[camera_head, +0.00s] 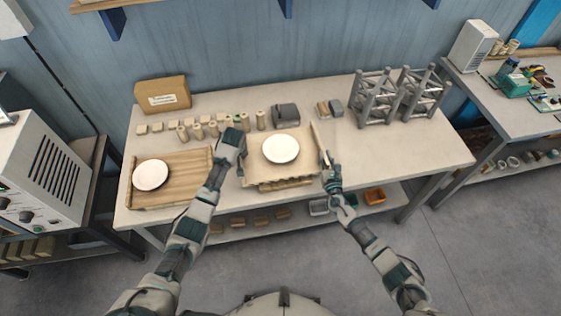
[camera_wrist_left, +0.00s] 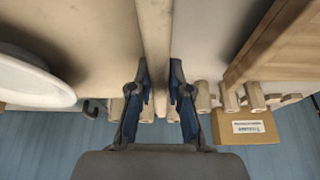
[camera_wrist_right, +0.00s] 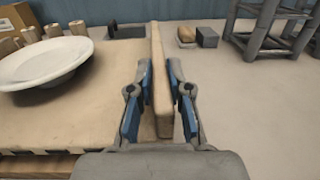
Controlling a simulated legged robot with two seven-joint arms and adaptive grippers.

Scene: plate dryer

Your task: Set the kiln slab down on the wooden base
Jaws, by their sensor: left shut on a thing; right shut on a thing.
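The pale kiln slab (camera_head: 256,172), a board with raised side walls, carries a white plate (camera_head: 281,149) at mid-table. My left gripper (camera_head: 240,150) is shut on its left wall, which shows between the fingers in the left wrist view (camera_wrist_left: 154,35). My right gripper (camera_head: 327,165) is shut on its right wall, seen in the right wrist view (camera_wrist_right: 161,90). The slab looks level. A wooden piece with a notched front edge (camera_head: 286,185) shows under the slab's front; most of it is hidden. I cannot tell whether slab and piece touch.
A brown wooden tray (camera_head: 190,188) with another white plate (camera_head: 150,175) lies at the left. Several pale cylinders (camera_head: 213,129), a grey block (camera_head: 285,115) and a cardboard box (camera_head: 163,95) stand behind. Grey lattice frames (camera_head: 376,98) stand at the back right. The table's right front is clear.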

